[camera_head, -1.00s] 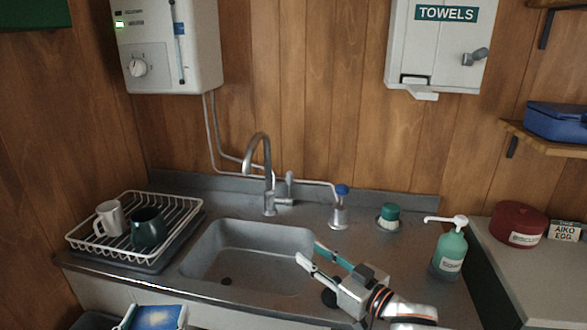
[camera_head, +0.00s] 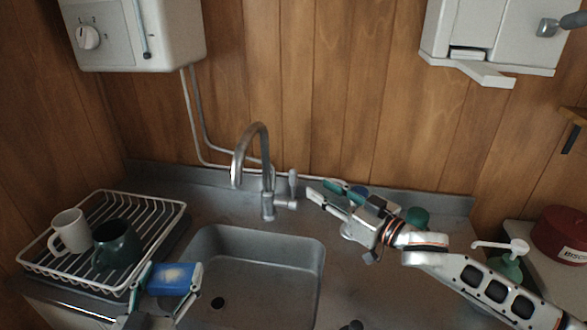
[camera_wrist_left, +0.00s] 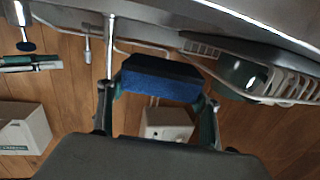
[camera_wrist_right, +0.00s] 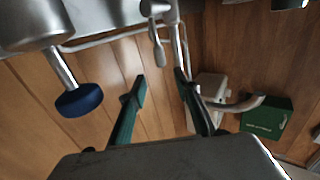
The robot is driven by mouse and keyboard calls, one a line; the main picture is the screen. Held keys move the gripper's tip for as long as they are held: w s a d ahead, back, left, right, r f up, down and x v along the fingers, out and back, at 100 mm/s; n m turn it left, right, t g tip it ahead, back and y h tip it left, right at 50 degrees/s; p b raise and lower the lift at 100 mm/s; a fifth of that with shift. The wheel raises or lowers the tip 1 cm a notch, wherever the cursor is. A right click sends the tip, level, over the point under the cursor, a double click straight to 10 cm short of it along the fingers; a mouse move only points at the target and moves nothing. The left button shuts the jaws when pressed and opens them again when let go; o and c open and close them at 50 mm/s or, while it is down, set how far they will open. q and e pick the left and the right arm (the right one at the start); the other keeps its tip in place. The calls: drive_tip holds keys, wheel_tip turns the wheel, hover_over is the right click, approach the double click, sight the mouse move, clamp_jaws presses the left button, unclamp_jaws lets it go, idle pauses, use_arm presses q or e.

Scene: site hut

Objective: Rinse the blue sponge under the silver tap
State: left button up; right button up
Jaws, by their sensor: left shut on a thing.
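The silver tap (camera_head: 267,178) stands behind the sink, its spout arching over the basin and its lever (camera_head: 292,184) on the right side. My left gripper (camera_head: 170,281) is shut on the blue sponge (camera_head: 174,278), left of the basin and in front of the rack. The sponge (camera_wrist_left: 160,80) also shows between both fingers in the left wrist view. My right gripper (camera_head: 323,188) is open and empty, just right of the lever. In the right wrist view the lever (camera_wrist_right: 157,48) appears ahead of and between the spread fingers. I see no water flowing.
The sink basin (camera_head: 310,245) is empty, with a dark drain. A white dish rack (camera_head: 172,206) holds a white mug (camera_head: 70,232) and a dark green mug (camera_head: 118,247). A blue-topped fixture (camera_wrist_right: 78,100) and a green soap bottle (camera_head: 508,268) stand to the right.

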sight(296, 175)
use_arm(q)
drive_tip(key=shift+s, duration=0.1)
use_arm(e)
drive_tip(key=x, duration=1.1)
drive_tip(key=shift+a, duration=0.2)
